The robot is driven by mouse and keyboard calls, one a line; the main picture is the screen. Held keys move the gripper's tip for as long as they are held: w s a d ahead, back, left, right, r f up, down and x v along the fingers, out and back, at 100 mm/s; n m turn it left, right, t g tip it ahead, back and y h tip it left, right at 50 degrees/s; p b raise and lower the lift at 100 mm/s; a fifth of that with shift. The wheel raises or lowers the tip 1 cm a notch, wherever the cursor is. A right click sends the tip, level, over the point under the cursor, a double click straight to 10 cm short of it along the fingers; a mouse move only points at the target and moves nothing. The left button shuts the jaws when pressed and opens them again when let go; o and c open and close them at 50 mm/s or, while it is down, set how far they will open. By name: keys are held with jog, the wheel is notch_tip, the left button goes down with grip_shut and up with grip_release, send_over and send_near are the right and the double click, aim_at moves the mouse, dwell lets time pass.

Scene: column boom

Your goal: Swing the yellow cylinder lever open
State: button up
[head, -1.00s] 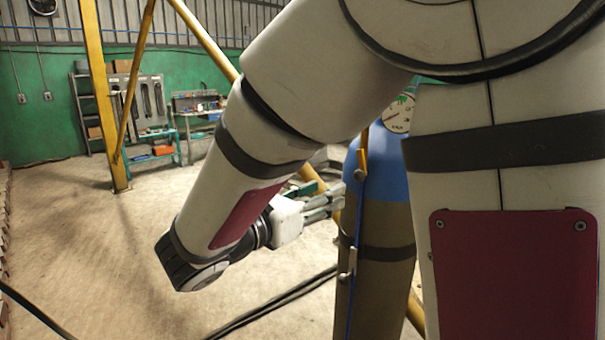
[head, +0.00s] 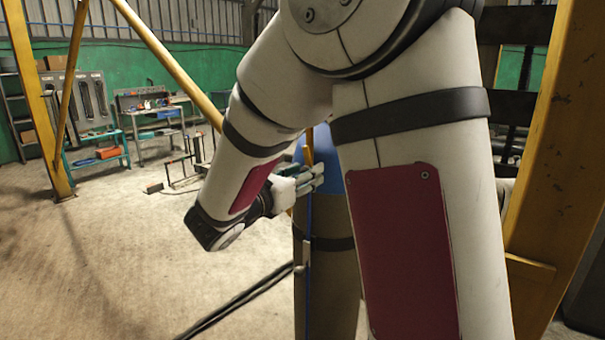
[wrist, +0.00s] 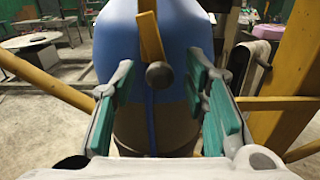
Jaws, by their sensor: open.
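The yellow lever (wrist: 150,38) hangs in front of the blue shoulder of the gas cylinder (wrist: 108,42) and ends in a dark round knob (wrist: 159,75). In the head view the lever (head: 309,145) shows as a short yellow bar on the cylinder (head: 328,275), just above my gripper (head: 318,174). In the wrist view my gripper (wrist: 160,72) is open, with a green-padded finger on each side of the knob. Gaps show between the knob and both pads. How deep the knob sits between the fingers is hard to tell. My arm hides part of the cylinder.
A yellow post (head: 560,150) stands at the right, and a slanted yellow brace (head: 165,60) runs behind my arm. Black cables (head: 235,305) lie on the floor. A workbench (head: 150,115) stands at the back left. The floor at the left is mostly clear.

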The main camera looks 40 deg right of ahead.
grip_shut()
jog(key=m+b, duration=0.1)
jog(key=w+m+b, duration=0.1)
jog(key=m+b, duration=0.1)
jog(key=shift+w+a+f, duration=0.1)
jog(key=shift+a, duration=0.15)
grip_release()
jog(key=v, duration=1.2)
dwell(0.4)
